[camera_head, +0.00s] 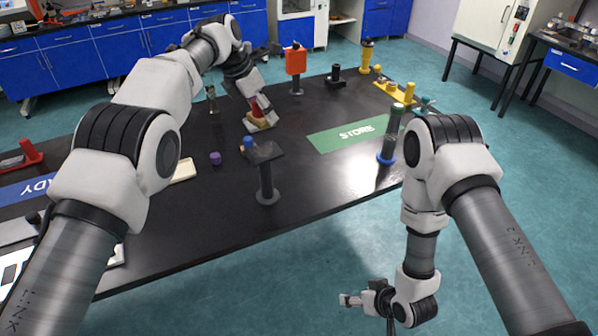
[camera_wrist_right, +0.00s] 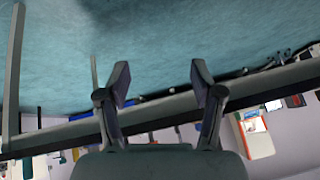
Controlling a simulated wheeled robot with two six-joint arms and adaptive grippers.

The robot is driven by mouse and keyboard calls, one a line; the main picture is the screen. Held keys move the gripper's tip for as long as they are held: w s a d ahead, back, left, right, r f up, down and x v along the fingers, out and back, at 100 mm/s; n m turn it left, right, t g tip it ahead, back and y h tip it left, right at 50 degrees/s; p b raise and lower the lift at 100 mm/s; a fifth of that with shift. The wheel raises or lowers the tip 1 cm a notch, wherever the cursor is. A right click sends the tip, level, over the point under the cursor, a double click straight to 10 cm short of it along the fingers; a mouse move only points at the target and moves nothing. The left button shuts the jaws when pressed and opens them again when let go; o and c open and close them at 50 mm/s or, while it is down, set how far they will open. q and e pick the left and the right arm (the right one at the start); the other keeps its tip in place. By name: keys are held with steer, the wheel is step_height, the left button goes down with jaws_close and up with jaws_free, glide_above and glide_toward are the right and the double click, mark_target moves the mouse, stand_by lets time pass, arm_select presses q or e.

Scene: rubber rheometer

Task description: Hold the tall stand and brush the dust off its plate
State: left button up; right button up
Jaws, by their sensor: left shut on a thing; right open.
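A black stand (camera_head: 266,182) with a flat dark plate (camera_head: 266,153) on top and a round base stands near the table's front edge. A small blue piece (camera_head: 248,142) shows at the plate's left end; dust cannot be made out. My left gripper (camera_head: 259,108) is beyond the stand, pointing down, shut on a brush-like thing (camera_head: 260,123) with a red upper part and a tan lower part. The brush is apart from the plate, at or just above the table. My right gripper (camera_head: 352,300) is open and empty, off the table's front side; its spread fingers show in the right wrist view (camera_wrist_right: 160,85).
A green STORE mat (camera_head: 346,134) lies right of the stand. A purple piece (camera_head: 215,158) lies to the left. An orange-red block on a post (camera_head: 295,60) and yellow items stand at the back.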

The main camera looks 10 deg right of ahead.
steer(key=w+a+r+n+t+y, duration=0.2)
steer(key=w+a+r+t+y, duration=0.15)
steer(key=w, duration=0.85)
steer(key=n+t+y, duration=0.2)
steer(key=n+y, duration=0.5)
glide_toward(270, 169)
steer(key=x, duration=1.1)
steer(key=shift+w+a, duration=0.2)
steer(key=shift+w, duration=0.05)
jaws_close()
